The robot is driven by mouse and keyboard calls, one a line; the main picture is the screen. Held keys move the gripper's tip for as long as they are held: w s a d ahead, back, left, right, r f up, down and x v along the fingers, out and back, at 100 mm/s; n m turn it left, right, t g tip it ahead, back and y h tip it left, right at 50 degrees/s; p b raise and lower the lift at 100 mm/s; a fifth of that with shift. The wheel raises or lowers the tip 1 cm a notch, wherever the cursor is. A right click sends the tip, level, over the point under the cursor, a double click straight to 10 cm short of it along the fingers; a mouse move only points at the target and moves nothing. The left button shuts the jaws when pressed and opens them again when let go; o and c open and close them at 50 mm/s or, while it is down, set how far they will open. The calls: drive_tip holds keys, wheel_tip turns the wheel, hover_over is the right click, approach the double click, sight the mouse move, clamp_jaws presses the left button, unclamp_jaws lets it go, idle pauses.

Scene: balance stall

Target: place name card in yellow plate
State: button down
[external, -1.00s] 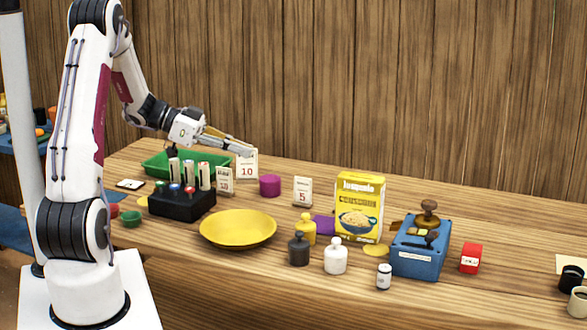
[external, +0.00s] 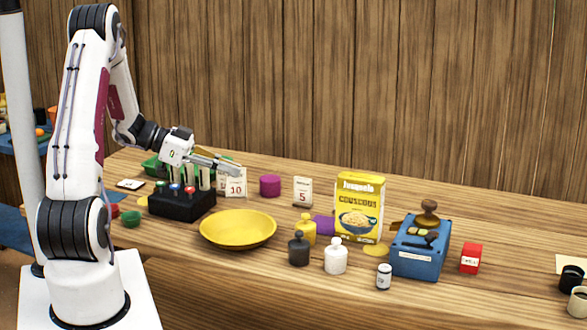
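My gripper (external: 236,169) is left of centre, beyond the black battery-like holder. Its fingers are shut on the top edge of a white card reading 10 (external: 236,185), which hangs upright below the fingertips. A similar card (external: 220,181) stands just behind and left of it, mostly hidden. The yellow plate (external: 238,242) lies in front of and below the gripper, apparently empty. Another white card reading 5 (external: 302,191) stands to the right. A flat white card with a dark mark (external: 130,184) lies at the left of the table.
A black holder with upright cylinders (external: 181,206) stands left of the plate. A green tray (external: 153,165) is behind it. Yellow (external: 308,231), dark (external: 298,251) and white (external: 336,258) bottle-shaped weights stand right of the plate, near a couscous box (external: 360,207).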

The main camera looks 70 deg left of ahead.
sight(230, 197)
drive_tip(key=shift+f, duration=3.1)
drive_tip(key=shift+f, duration=0.15)
drive_tip(key=shift+f, duration=1.75)
drive_tip(key=shift+f, duration=0.1)
drive_tip(key=c, duration=2.2)
unclamp_jaws()
drive_tip(key=shift+c, duration=0.2)
